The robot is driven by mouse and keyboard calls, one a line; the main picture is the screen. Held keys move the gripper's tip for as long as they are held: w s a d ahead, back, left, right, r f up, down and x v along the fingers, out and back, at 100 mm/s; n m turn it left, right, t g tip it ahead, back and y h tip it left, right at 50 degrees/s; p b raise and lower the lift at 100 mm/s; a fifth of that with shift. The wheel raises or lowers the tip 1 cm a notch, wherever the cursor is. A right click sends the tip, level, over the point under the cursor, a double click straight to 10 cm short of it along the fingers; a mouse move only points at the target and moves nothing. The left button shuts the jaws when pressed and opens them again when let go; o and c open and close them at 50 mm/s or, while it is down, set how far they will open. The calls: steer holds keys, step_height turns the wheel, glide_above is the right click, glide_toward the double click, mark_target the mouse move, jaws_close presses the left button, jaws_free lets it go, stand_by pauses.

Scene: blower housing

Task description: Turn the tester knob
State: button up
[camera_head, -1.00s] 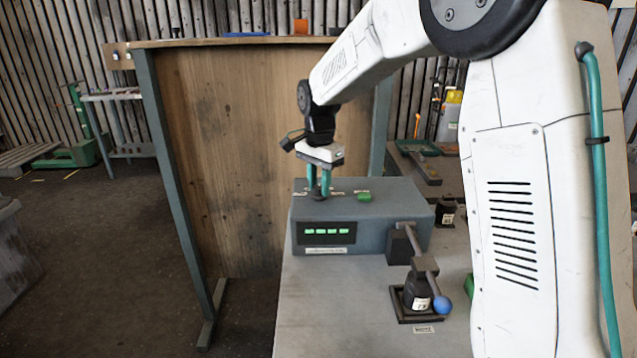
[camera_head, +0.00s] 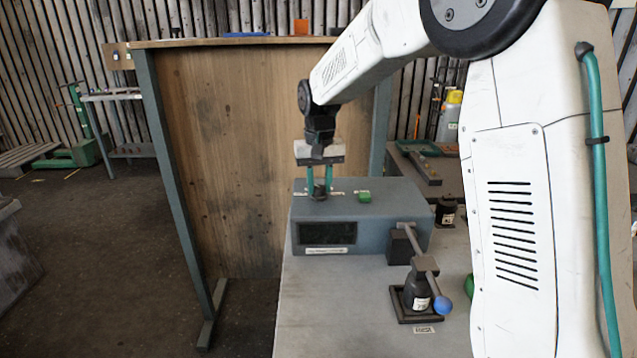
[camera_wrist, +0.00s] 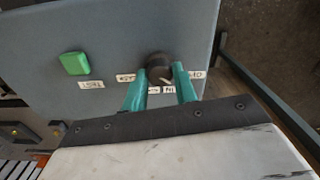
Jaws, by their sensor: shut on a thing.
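The tester (camera_head: 400,205) is a grey box on the table. Its dark round knob (camera_head: 318,194) is on the top face, toward the left; it also shows in the wrist view (camera_wrist: 158,65) with small white labels around it. My gripper (camera_head: 319,188) points down with its green fingers on either side of the knob, shut on it; the fingers also show in the wrist view (camera_wrist: 160,85). A green button (camera_head: 364,197) is to the right of the knob. The display (camera_head: 327,233) on the front face is dark.
A lever with a blue ball end (camera_head: 441,304) and a black part in a square holder (camera_head: 415,299) stand in front of the tester at the right. Another black part (camera_head: 446,211) is beside the tester. A wooden panel (camera_head: 230,150) rises behind.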

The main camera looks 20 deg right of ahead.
mark_target(319, 187)
steer(key=shift+w+r+n, duration=0.1)
steer(key=shift+n, duration=1.4)
steer(key=o, duration=1)
step_height(319, 187, up, 8)
steer(key=shift+f, duration=0.1)
